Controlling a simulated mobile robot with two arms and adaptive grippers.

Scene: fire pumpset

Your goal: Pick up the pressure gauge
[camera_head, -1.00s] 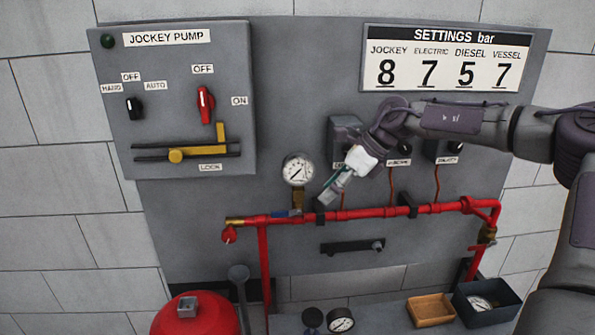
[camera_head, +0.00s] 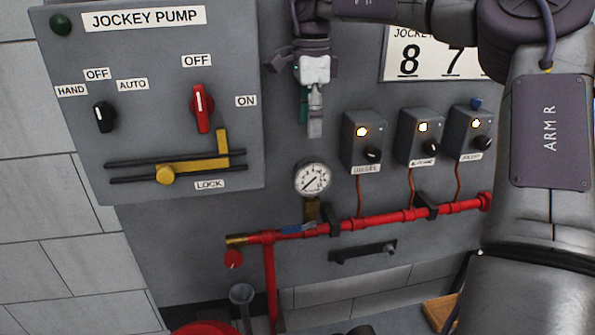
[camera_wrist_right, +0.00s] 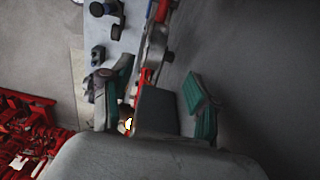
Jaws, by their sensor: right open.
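A round white-faced pressure gauge (camera_head: 312,179) stands upright on a brass fitting (camera_head: 311,210) above the red pipe (camera_head: 365,221) in the head view. My right gripper (camera_head: 314,125) hangs above the gauge, pointing down, with a gap between its tips and the gauge. In the right wrist view its green-padded fingers (camera_wrist_right: 160,98) are spread apart and hold nothing. A dark grey box (camera_wrist_right: 156,110) with a glowing lamp shows behind the gap between them. I cannot make out the gauge's dial in the wrist view. My left gripper is out of view.
The jockey pump panel (camera_head: 160,140), with its knobs and yellow lock bar, is left of the gripper. Several lamp boxes (camera_head: 362,143) stand right of the gauge. A black handle (camera_head: 363,251) is below the pipe. A wooden tray (camera_head: 440,310) is partly hidden by my arm.

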